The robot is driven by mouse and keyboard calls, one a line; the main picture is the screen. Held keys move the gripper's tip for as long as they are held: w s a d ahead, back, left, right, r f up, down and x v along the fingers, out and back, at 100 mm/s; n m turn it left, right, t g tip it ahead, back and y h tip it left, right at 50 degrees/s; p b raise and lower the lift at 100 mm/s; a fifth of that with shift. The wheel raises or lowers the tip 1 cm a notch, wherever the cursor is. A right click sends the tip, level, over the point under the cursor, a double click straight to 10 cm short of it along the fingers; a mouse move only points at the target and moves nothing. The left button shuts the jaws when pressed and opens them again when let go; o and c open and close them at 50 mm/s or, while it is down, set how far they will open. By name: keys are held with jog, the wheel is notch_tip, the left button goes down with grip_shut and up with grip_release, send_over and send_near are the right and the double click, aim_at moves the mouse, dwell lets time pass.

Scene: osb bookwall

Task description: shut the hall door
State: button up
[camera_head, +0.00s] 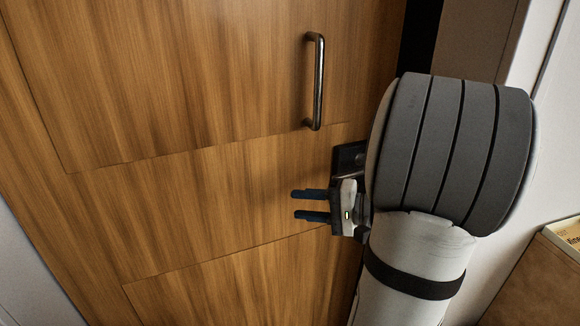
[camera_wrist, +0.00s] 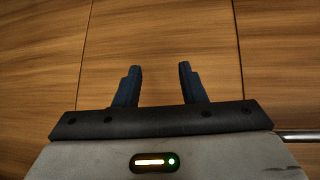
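The hall door (camera_head: 190,90) is a brown wood-grain panel with thin grooves, and it fills most of the head view. A vertical metal handle (camera_head: 318,80) sits near its right edge. A dark gap (camera_head: 421,40) shows between that edge and the frame, so the door looks ajar. My gripper (camera_head: 296,205) is below the handle, in front of the door. Its two blue fingers are apart and empty. In the wrist view, my gripper (camera_wrist: 160,68) points at the door's wood (camera_wrist: 165,30). Whether the fingertips touch it I cannot tell.
The door frame (camera_head: 484,40) and a pale wall (camera_head: 550,130) stand to the right. A brown box or shelf (camera_head: 540,285) with what look like books is at the lower right. My arm hides part of the door's right edge. A grey surface (camera_head: 30,280) shows at the lower left.

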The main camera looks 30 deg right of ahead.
aim_at(341, 172)
jog(key=s+d+m+t+h+b, duration=0.2)
jog(key=d+m+t+h, duration=0.45)
jog(key=d, duration=0.85)
jog(key=w+a+n, duration=0.1)
jog(key=w, duration=0.1)
jog(key=w+a+r+n+t+y, duration=0.1)
jog(key=w, duration=0.1)
jog(key=w+a+r+n+p, duration=0.1)
jog(key=w, duration=0.2)
jog(key=shift+y, duration=0.35)
grip_shut()
